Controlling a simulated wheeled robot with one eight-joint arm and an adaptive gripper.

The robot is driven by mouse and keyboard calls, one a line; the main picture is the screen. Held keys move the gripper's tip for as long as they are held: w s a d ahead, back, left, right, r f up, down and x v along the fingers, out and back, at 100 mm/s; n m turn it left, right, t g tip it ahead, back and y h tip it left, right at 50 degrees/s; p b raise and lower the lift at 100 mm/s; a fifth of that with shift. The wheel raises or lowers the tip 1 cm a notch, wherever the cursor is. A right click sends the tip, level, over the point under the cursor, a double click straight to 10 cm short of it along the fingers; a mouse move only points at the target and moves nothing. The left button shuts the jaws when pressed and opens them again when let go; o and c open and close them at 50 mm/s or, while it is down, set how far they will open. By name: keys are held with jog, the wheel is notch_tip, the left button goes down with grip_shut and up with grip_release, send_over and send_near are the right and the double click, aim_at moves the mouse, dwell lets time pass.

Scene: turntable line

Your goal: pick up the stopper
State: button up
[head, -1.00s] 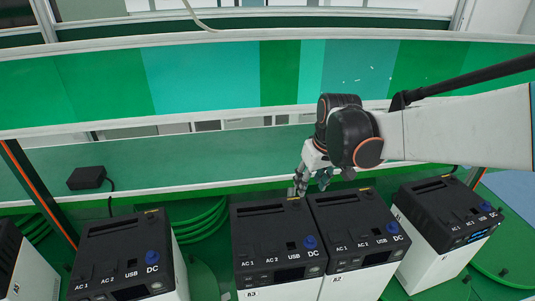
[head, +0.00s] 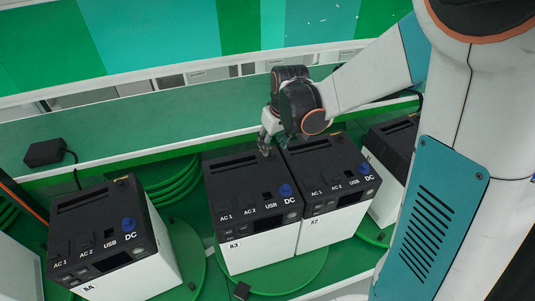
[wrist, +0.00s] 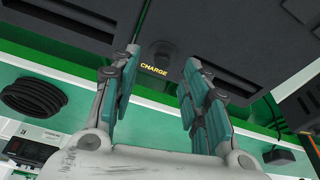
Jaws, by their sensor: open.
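My gripper (head: 266,147) is open at the back right corner of the middle power unit (head: 245,270), close to the gap beside the right-hand unit (head: 322,226). In the wrist view, my two teal fingers (wrist: 161,62) stand apart with nothing held between them. Beyond the fingertips is a small dark rounded piece (wrist: 164,50) beside a yellow CHARGE label; I cannot tell whether it is the stopper or an open port. Blue round caps sit at the DC marks of the middle unit (head: 286,190), the right-hand unit (head: 364,168) and the left unit (head: 129,224).
The units stand on green round plates (head: 290,275). A black adapter (head: 44,152) with a cable lies on the back ledge (head: 150,128). A black coiled cable (wrist: 34,98) shows in the wrist view. My arm covers the right side of the head view.

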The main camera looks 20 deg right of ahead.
aim_at(269, 156)
jog(key=x, duration=0.4)
jog(key=shift+w+a, duration=0.25)
jog(key=shift+f, duration=0.35)
jog(key=c, duration=0.9)
